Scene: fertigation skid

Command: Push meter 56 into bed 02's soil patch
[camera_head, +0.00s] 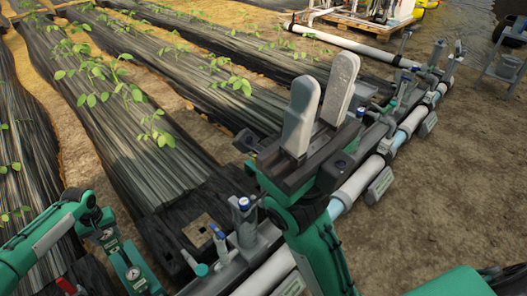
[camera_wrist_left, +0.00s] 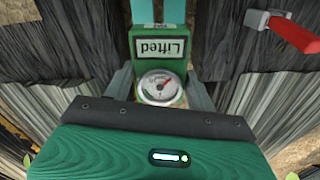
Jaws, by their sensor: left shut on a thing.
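My left gripper (camera_wrist_left: 160,88) is shut on a green meter with a round dial (camera_wrist_left: 159,84). In the left wrist view, its label reads "Lifted" upside down. Two teal prongs extend away from the gripper at the top of that view, with their tips out of frame. I cannot read a number 56. In the head view, my left arm (camera_head: 45,238) is at the lower left. A square brown soil patch (camera_head: 203,224) shows at the near end of a black-covered bed. I cannot read its bed number. My right gripper (camera_head: 318,105) is open and empty, fingers pointing up.
A pipe line (camera_head: 355,185) with valves and fittings runs diagonally past the bed ends, partly behind my right gripper. A red handle (camera_wrist_left: 292,32) is at the upper right of the left wrist view. Seedlings (camera_head: 100,75) grow along the beds. Bare ground (camera_head: 440,190) lies at right.

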